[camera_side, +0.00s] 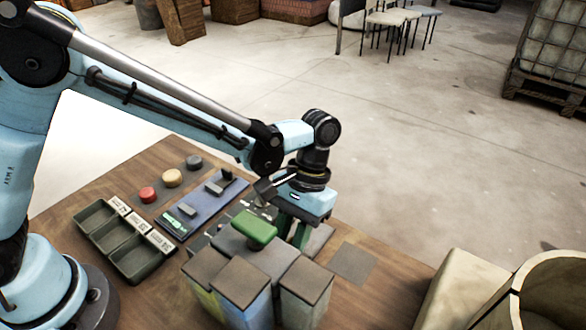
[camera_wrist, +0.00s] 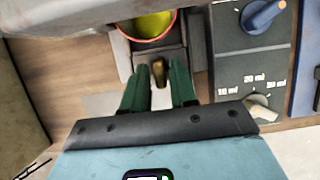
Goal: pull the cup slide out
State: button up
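In the wrist view, the cup (camera_wrist: 152,27) has a reddish rim and yellow contents, partly under a grey overhang. It sits at the far end of a grey slide (camera_wrist: 177,56) with a brass knob (camera_wrist: 159,73) at its near end. My gripper (camera_wrist: 159,68) has green fingers, one on each side of the knob, with small gaps visible, so it looks open around it. In the side view, my gripper (camera_side: 297,232) points down behind the block with the green handle (camera_side: 254,229); cup and knob are hidden there.
A dosing panel (camera_wrist: 240,70) with a blue knob (camera_wrist: 263,16) and a pale knob (camera_wrist: 262,108) stands right of the slide in the wrist view. Brown-topped vats (camera_side: 240,282), a dark tray (camera_side: 115,240) and coloured buttons (camera_side: 172,178) share the wooden table (camera_side: 380,297).

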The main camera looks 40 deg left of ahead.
grip_shut()
jog(key=shift+w, duration=0.1)
jog(key=w, duration=0.8)
jog(key=shift+o, duration=1.3)
grip_release()
jog(key=shift+w+r, duration=0.1)
jog(key=shift+r, duration=0.05)
